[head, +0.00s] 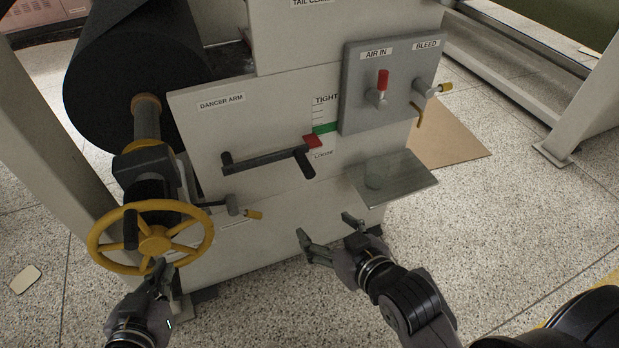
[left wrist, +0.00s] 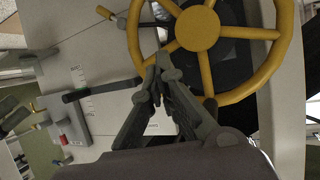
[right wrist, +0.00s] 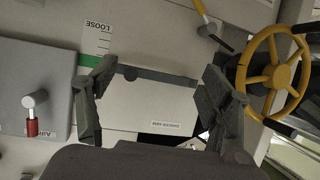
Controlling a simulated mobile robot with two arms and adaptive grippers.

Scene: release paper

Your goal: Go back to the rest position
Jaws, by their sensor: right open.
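My left gripper (head: 160,272) is at the lower rim of the yellow handwheel (head: 152,244). In the left wrist view its fingers (left wrist: 158,68) meet at the tips in front of the wheel (left wrist: 197,28), with nothing visible between them; whether they touch the rim I cannot tell. My right gripper (head: 326,232) is open and empty, in front of the machine's lower panel and below the small shelf. In the right wrist view its fingers (right wrist: 153,85) are wide apart, with the panel beyond them.
A clear shelf (head: 398,178) juts out. A black roll (head: 135,75) is behind.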

